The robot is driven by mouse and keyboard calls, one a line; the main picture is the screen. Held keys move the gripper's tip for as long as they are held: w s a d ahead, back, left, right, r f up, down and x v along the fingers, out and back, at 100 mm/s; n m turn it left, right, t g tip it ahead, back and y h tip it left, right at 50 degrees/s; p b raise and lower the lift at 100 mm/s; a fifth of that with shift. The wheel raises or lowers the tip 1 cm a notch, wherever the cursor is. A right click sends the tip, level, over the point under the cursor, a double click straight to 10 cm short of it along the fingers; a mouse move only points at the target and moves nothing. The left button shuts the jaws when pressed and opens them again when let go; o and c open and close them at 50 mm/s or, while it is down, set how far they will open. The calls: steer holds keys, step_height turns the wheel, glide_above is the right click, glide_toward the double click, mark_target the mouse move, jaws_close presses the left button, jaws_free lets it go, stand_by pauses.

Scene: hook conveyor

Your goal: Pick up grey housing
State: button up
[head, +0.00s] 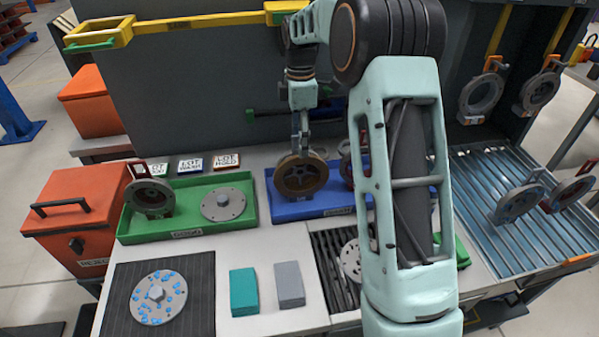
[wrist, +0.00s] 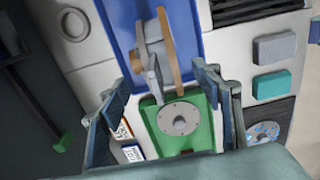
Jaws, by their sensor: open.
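My gripper (head: 302,135) points down above the blue tray (head: 277,212); its fingers are spread on both sides of the wrist view (wrist: 160,78) with nothing held. Just below it, a brown round housing (head: 300,177) stands upright in that tray, and a second, darker ring (head: 346,168) is partly hidden behind my arm. In the wrist view a grey upright part (wrist: 150,32) stands beside the brown rim (wrist: 167,45). I cannot tell which is the grey housing meant.
A flat grey disc (head: 223,204) lies in the green tray. A blue-spotted disc (head: 158,297) lies on a black mat. Teal (head: 244,292) and grey (head: 289,285) blocks lie in front. Grey rings (head: 483,96) hang at right above rollers. A red bin (head: 75,220) stands left.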

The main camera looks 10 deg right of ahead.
mark_target(299, 166)
steer(key=shift+f+p, duration=0.4)
steer(key=shift+f, duration=3.1)
steer(key=shift+w+r, duration=0.1)
jaws_close()
